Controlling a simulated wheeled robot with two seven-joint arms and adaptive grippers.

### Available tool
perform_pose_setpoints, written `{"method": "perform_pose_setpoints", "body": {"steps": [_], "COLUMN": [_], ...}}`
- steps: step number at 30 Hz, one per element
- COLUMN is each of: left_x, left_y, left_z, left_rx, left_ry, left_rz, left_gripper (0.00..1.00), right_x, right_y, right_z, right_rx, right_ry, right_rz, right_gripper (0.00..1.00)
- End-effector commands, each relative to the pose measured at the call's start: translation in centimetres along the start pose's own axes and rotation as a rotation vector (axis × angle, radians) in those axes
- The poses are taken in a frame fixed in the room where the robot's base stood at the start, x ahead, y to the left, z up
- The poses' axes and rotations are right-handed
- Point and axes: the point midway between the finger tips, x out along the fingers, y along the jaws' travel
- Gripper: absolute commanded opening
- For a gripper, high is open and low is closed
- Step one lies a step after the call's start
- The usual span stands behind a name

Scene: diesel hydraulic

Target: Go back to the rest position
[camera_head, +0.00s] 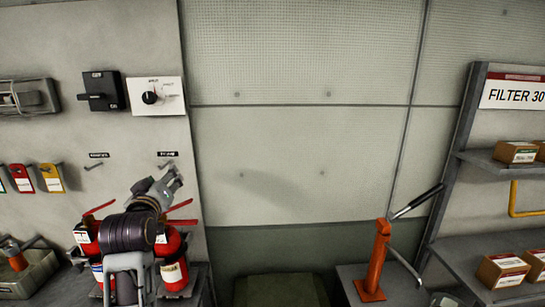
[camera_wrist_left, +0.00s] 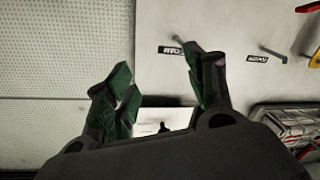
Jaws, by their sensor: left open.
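My left gripper (camera_head: 172,180) is in front of the grey wall panel (camera_head: 135,30), near the right one of two small labelled hooks (camera_head: 168,165). Its arm rises in front of several red fire extinguishers (camera_head: 174,272) and partly hides them. In the left wrist view the two green-padded fingers of my left gripper (camera_wrist_left: 160,72) are spread apart with nothing between them. A labelled hook (camera_wrist_left: 178,42) shows behind the fingers. My right gripper is in neither view.
A black switch (camera_head: 101,91) and a white rotary-switch plate (camera_head: 157,96) sit on the panel. Coloured tags (camera_head: 50,178) hang at left. An orange lever stand (camera_head: 376,262) and a shelf with boxes (camera_head: 500,242) stand at right. The middle wall is bare.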

Motion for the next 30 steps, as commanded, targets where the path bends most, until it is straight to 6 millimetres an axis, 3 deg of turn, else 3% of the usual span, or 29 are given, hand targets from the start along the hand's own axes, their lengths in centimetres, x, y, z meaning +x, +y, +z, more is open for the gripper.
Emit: {"method": "perform_pose_setpoints", "body": {"steps": [3, 14, 30], "left_x": [-0.5, -3.1, -10.6], "left_y": [-1.1, -4.1, -8.7], "left_z": [3.4, 12.9, 25.8], "left_rx": [0.045, 0.174, 0.359], "left_ry": [-0.076, -0.303, -0.661], "left_rz": [-0.016, -0.042, -0.048], "left_gripper": [0.55, 0.55, 0.55], "right_x": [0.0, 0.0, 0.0], "right_y": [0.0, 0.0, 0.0], "right_z": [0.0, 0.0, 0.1], "right_rx": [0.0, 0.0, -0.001], "right_ry": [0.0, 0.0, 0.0], "right_rz": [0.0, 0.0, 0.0], "right_gripper": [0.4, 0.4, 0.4]}}
